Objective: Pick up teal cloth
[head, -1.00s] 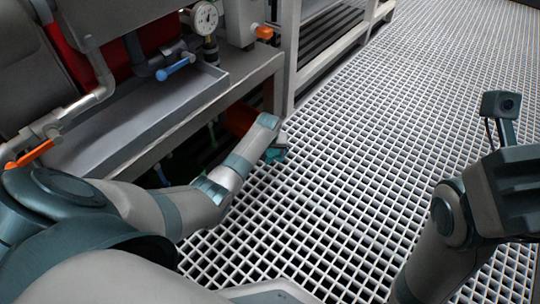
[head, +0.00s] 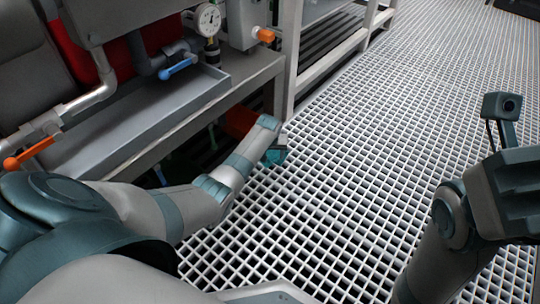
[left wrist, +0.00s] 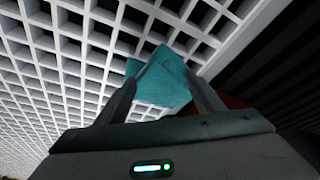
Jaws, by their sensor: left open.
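The teal cloth (left wrist: 160,75) shows in the left wrist view as a crumpled patch at and between the fingertips of my left gripper (left wrist: 161,80), over the white grating. The gripper is open, with the cloth across the gap. I cannot tell whether either finger touches it. In the head view a small teal patch of the cloth (head: 275,156) shows at the end of my left arm, low beside the bench; the gripper's fingers are mostly hidden there. My right arm is at the right edge, and its fingers do not show.
A grey metal bench (head: 190,110) with pipes, a blue-handled valve (head: 178,67) and a gauge (head: 208,17) stands close on the left. A red-orange thing (head: 238,122) is under it, near my left forearm. White floor grating (head: 350,170) lies clear to the right.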

